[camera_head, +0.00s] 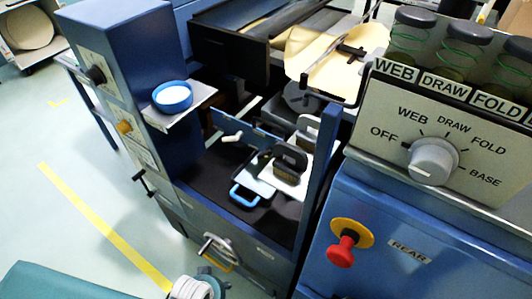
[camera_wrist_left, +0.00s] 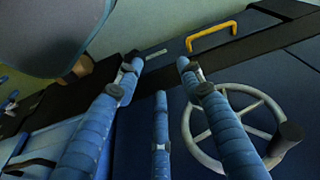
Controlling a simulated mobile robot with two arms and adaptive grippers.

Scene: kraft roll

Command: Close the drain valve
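A grey spoked handwheel (camera_head: 217,250) with a crank handle sits low on the front of the blue machine; no readable label marks it as the drain valve. In the left wrist view a spoked wheel (camera_wrist_left: 193,133) with a black knob (camera_wrist_left: 287,135) stands on a dark blue panel, partly hidden behind a finger. My left gripper (camera_wrist_left: 160,72) has its blue ribbed fingers spread with nothing between them. One finger overlaps the wheel in that view; I cannot tell whether it touches. A pale ribbed part of mine shows at the head view's bottom edge. My right gripper is not in view.
A yellow bail handle (camera_wrist_left: 212,37) is beside the wheel. A black T-lever (camera_head: 145,183) projects from the machine's left side. A red knob (camera_head: 342,250) and a selector dial (camera_head: 433,160) are on the right cabinet. Open floor with yellow tape (camera_head: 100,225) lies left.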

